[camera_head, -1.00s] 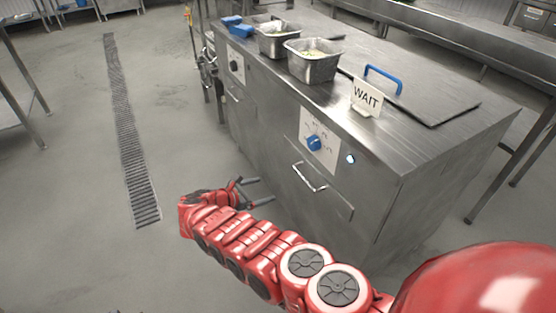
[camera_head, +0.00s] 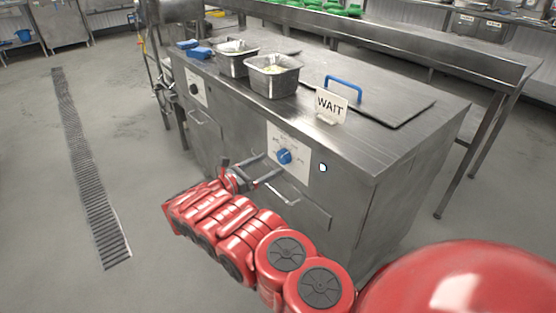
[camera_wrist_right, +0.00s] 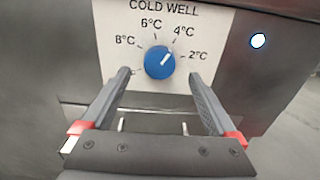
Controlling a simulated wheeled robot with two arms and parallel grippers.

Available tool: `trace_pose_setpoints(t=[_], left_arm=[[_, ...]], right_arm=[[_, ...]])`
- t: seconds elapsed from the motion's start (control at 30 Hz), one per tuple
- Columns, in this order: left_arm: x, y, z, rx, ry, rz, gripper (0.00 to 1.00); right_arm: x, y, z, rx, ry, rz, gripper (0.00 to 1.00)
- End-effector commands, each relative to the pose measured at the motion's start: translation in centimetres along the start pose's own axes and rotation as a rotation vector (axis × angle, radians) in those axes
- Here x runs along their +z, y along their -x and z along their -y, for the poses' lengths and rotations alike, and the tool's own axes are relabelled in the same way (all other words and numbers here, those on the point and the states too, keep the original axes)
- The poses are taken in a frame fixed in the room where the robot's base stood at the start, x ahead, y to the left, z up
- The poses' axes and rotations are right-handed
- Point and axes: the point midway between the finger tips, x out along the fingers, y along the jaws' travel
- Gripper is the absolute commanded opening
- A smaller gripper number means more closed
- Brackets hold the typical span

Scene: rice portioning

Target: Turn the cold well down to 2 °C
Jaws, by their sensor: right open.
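The cold well knob (camera_head: 284,156) is a blue round dial on a white panel (camera_head: 302,176) on the counter's front. In the right wrist view the knob (camera_wrist_right: 159,62) has a white mark pointing up and right, about at 4°C; the 2°C label (camera_wrist_right: 198,55) is to its right. My right gripper (camera_head: 273,163) is open and empty, in front of the panel. In the right wrist view its fingers (camera_wrist_right: 160,78) reach toward the knob from below, one on each side; I cannot tell whether they touch it. My left gripper is not in view.
A lit white indicator (camera_head: 323,168) sits right of the panel. A bar handle (camera_head: 283,197) juts out below the knob. A WAIT sign (camera_head: 331,104), a lid with a blue handle (camera_head: 344,84) and metal pans (camera_head: 273,91) are on top. A second dial (camera_head: 194,89) is farther left.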

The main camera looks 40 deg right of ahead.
Motion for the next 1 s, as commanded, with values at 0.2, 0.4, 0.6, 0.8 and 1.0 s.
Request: trace_pose_setpoints(t=[0.2,0.4,0.6,0.8,1.0], left_arm=[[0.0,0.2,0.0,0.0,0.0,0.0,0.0],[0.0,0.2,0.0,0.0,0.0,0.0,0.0],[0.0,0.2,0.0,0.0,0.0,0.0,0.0],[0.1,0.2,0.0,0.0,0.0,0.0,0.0],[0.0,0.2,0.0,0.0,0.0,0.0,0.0]], right_arm=[[-0.1,-3.4,0.0,-0.001,-0.001,0.0,0.94],[-0.1,-4.5,0.0,0.0,-0.001,-0.001,0.94],[0.0,-4.5,-0.1,0.001,-0.001,-0.001,0.94],[-0.1,-4.5,-0.1,0.002,-0.001,-0.001,0.63],[-0.1,-4.5,-0.1,0.002,-0.001,-0.001,0.27]])
